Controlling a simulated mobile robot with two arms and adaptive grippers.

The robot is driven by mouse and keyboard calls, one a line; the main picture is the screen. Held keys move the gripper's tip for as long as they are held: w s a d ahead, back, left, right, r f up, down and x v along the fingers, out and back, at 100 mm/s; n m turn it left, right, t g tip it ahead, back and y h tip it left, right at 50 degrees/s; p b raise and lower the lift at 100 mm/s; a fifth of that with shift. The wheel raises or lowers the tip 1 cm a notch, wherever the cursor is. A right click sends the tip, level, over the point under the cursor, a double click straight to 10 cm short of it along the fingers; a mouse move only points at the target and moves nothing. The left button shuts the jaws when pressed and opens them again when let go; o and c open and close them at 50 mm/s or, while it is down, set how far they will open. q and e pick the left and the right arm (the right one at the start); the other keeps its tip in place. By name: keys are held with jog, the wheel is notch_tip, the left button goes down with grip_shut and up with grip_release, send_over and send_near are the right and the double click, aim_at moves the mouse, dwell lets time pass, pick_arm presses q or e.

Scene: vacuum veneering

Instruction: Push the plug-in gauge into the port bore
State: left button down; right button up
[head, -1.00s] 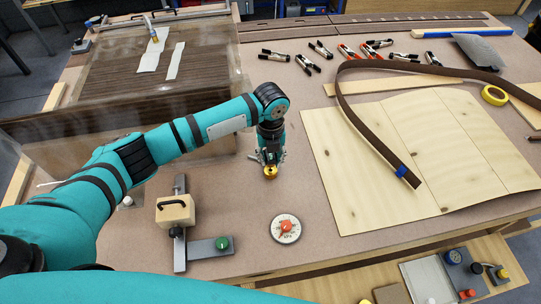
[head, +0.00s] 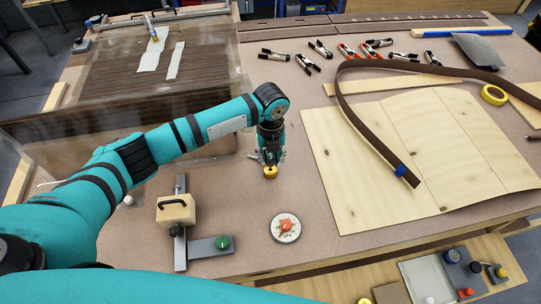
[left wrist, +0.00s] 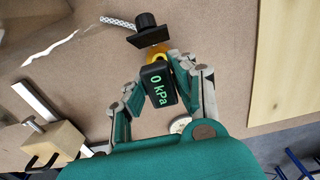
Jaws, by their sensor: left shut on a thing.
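The plug-in gauge (left wrist: 158,84) is a black block whose green display reads 0 kPa, with a yellow part behind it. My left gripper (left wrist: 160,92) is shut on it, with fingers on both sides. In the head view the left gripper (head: 268,157) points down above the bare table, and the gauge's yellow part (head: 270,172) shows under it. In the left wrist view a black fitting (left wrist: 148,32) with a braided hose lies just beyond the yellow part. I cannot tell whether they touch. The port bore itself is not clearly visible. My right gripper is out of view.
A round dial with a red centre (head: 286,228) lies in front of the gripper. A tan block with a handle (head: 176,209) and a grey bar with a green knob (head: 222,243) lie to the left. Pale veneer (head: 400,160) lies right. Clear film covers a dark panel (head: 115,80).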

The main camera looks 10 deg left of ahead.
aim_at(270, 155)
pick_arm(q)
jog(key=shift+f+b, duration=0.7)
jog(key=shift+f, duration=0.65)
jog(key=c, duration=1)
grip_release()
jog(key=shift+r, duration=0.1)
notch_tip(270, 155, up, 12)
jog(key=shift+f, duration=0.1)
jog(key=shift+f, duration=0.1)
